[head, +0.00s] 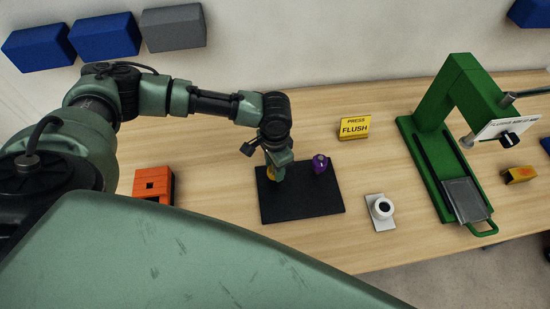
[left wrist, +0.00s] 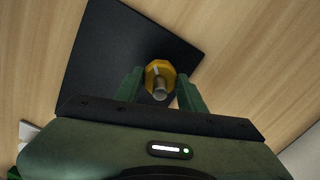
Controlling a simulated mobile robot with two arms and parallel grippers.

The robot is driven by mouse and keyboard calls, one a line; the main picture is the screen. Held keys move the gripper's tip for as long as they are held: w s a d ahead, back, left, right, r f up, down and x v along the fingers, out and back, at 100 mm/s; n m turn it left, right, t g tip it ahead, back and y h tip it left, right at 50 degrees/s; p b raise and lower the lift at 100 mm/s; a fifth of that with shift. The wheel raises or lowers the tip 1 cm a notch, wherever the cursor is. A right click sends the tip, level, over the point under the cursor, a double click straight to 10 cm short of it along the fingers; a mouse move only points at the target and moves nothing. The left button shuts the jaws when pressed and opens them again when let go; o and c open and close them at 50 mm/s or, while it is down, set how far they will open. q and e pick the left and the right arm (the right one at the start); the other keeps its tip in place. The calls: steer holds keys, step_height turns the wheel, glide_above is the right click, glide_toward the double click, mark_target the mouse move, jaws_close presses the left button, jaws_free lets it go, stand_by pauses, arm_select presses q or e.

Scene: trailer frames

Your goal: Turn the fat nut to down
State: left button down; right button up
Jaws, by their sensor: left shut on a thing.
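In the head view my left gripper (head: 277,170) points down over the left part of the black mat (head: 305,206) and mostly hides the yellow nut (head: 271,174). A purple nut (head: 320,164) stands at the mat's upper right, apart from the gripper. My right gripper is not in view.
An orange block (head: 153,184) lies left of the mat. A white plate with a round knob (head: 380,208) is to the right. A green press (head: 455,95) stands farther right. Bare wood lies between them.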

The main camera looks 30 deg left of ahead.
arm_select(q)
steer(key=m, duration=0.4)
steer(key=shift+w+r+m, duration=0.2)
steer(key=shift+w+m, duration=0.05)
steer(key=shift+m, duration=0.05)
steer(key=m, duration=0.4)
steer(key=shift+m, duration=0.3)
steer(key=m, duration=0.4)
steer(key=shift+m, duration=0.3)
steer(key=m, duration=1.3)
steer(key=shift+m, duration=0.3)
steer(key=m, duration=0.8)
steer(key=shift+f+m+b, duration=0.1)
steer(key=shift+m+b, duration=0.75)
steer(key=shift+m, duration=0.35)
steer(key=shift+m+b, duration=0.8)
steer(key=shift+b, duration=0.05)
steer(key=shift+m+b, duration=0.3)
steer(key=shift+b, duration=0.1)
